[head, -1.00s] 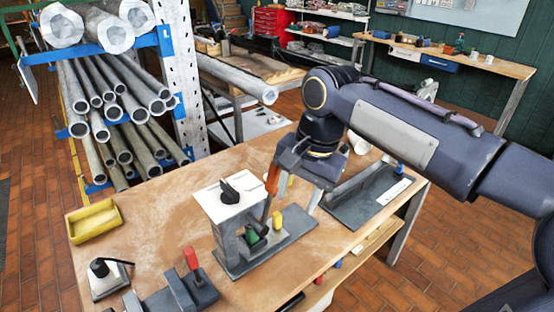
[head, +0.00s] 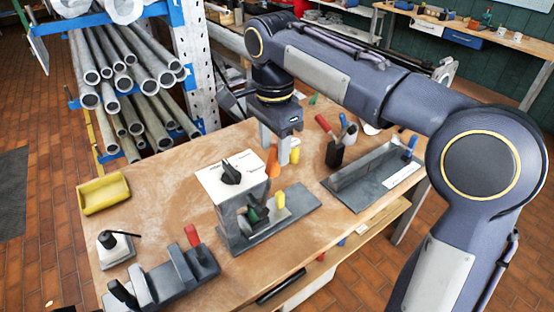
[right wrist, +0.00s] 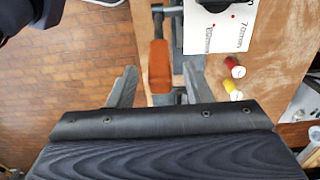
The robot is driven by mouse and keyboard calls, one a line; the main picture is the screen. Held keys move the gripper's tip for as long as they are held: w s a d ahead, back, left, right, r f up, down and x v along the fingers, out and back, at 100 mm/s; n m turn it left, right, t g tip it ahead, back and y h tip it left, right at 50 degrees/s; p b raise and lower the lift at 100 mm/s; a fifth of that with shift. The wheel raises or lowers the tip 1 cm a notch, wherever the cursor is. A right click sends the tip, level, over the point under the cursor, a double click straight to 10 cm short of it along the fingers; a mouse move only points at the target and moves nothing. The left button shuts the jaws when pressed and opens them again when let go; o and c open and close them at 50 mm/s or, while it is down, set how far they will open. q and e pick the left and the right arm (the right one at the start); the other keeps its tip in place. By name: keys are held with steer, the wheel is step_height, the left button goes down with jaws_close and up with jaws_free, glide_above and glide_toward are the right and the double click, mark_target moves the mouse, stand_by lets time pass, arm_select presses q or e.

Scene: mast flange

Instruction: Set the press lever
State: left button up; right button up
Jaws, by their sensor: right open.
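The press (head: 240,205) stands on a grey base on the wooden bench, with a white top plate and a black pointer knob (head: 230,174). Its lever has an orange handle (head: 272,162), which stands up behind the white plate. My right gripper (head: 276,150) points down at the orange handle, its fingers open. In the right wrist view the orange handle (right wrist: 159,67) lies between the two spread fingers of the right gripper (right wrist: 160,80), with gaps on both sides. The white plate (right wrist: 220,32) is at the upper right there. My left gripper is not in view.
A yellow tray (head: 104,193) and a small black-handled device (head: 115,248) are at the bench's left. A grey fixture with a red handle (head: 193,236) is in front. A cup of tools (head: 335,152) and a grey trough (head: 372,182) are at right. A pipe rack (head: 190,75) stands behind.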

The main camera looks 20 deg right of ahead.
mark_target(275, 162)
steer(key=shift+d+f, duration=0.1)
steer(key=shift+f, duration=2.25)
steer(key=shift+c, duration=0.3)
jaws_close()
